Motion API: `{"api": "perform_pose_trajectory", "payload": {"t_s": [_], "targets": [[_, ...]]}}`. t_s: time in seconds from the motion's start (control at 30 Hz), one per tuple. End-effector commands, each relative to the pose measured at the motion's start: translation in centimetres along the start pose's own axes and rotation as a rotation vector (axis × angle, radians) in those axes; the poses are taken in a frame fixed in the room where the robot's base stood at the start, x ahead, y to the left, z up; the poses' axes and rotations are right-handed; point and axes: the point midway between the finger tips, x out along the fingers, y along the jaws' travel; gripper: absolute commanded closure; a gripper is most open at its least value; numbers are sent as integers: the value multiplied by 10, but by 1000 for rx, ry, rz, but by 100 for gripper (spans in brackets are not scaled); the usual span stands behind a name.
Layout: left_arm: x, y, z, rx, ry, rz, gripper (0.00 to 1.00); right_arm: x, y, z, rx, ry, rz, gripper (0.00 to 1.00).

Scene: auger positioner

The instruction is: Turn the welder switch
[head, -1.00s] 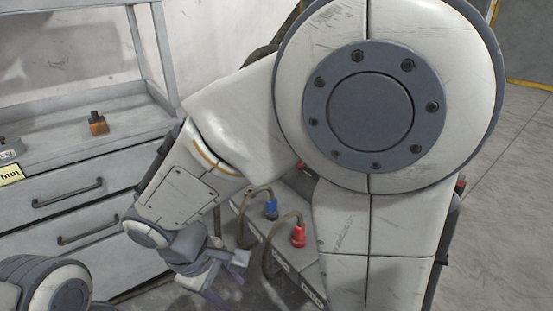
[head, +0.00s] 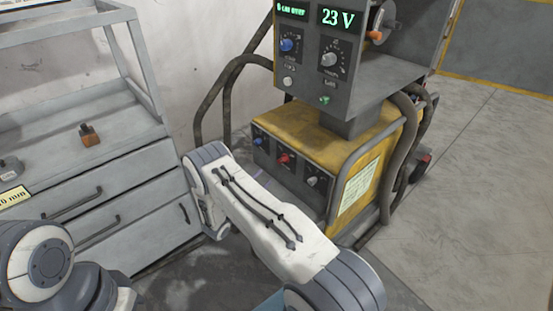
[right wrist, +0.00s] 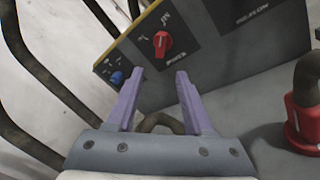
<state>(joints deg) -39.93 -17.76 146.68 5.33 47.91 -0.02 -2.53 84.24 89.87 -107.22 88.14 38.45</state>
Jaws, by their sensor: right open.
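The welder (head: 330,150) stands right of centre in the head view, with a yellow lower body. Its low front panel carries a red switch (head: 283,158) between a blue knob (head: 258,141) and a grey knob (head: 314,181). In the right wrist view the red switch (right wrist: 162,43) is just beyond the fingertips, with white marks around it. The blue knob (right wrist: 117,77) is beside the left finger. My right gripper (right wrist: 160,74) is open and empty, its purple fingers apart and pointing towards the panel. In the head view my right arm mostly hides it. My left gripper is out of view.
The welder's upper control box (head: 320,50) reads 23 V. Thick hoses (head: 205,105) hang left of the welder. A red connector (right wrist: 303,125) is right of the gripper. A grey drawer cabinet (head: 95,215) stands at left. Open floor (head: 480,190) lies at right.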

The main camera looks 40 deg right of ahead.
Motion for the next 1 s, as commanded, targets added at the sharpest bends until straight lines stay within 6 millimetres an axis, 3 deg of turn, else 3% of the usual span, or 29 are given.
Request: {"api": "perform_pose_trajectory", "payload": {"t_s": [0.6, 1.0], "targets": [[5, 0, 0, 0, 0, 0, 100, 94, -2, -2, -1, 1, 5, 48], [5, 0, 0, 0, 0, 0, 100, 104, -1, -2, -3, 3, 6, 48]]}}
